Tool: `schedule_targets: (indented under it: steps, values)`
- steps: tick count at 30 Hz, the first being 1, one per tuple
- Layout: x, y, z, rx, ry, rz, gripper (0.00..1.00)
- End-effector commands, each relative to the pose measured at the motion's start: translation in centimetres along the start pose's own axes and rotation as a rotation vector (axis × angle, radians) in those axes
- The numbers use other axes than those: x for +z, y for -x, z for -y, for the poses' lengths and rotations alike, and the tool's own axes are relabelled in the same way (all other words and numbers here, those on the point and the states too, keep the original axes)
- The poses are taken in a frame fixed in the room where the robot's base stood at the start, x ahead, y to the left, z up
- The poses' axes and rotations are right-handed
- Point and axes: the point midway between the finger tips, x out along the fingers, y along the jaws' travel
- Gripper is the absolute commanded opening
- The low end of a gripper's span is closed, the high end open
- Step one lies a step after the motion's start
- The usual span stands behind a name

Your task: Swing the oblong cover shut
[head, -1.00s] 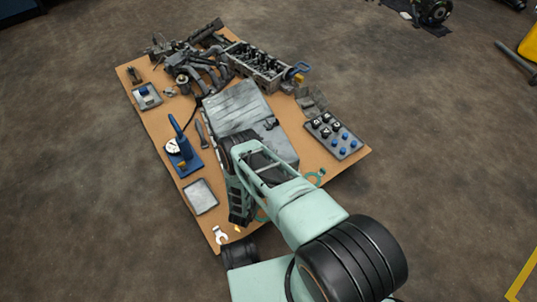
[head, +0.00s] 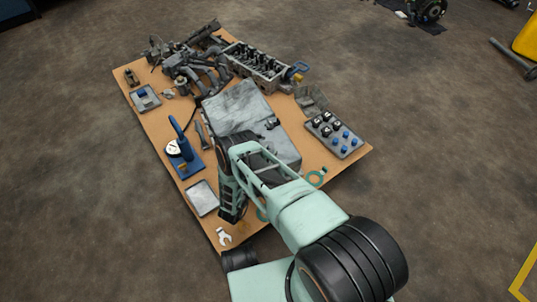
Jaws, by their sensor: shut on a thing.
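The oblong cover (head: 235,106) is a large, worn grey metal panel in the middle of the brown board. It lies over or against a grey box-like body (head: 287,146); how far it stands open cannot be told from here. A small dark fitting (head: 271,123) shows near its right side. My pale green arm reaches from the bottom right across the lower part of the cover and hides it there. My gripper cannot be made out; the arm's links hide its place, and any contact with the cover is hidden too.
A blue press-like tool with a dial (head: 183,152) stands left of the cover. A grey tray (head: 202,198) and a wrench (head: 224,237) lie near the front. A knob tray (head: 334,135) is at right. An engine block (head: 257,66) and pipes (head: 195,75) crowd the back.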

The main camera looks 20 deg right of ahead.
Motion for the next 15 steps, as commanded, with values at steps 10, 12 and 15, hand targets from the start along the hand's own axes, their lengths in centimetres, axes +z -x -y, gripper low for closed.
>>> schedule_targets:
  steps: [10,12,15]
  values:
    - [-0.1,-0.08,0.2,-0.003,-0.003,-0.002,0.27]
    - [-0.09,-0.07,0.17,-0.003,-0.003,-0.001,0.34]
    - [-0.06,-0.05,0.12,-0.002,-0.002,-0.001,0.37]
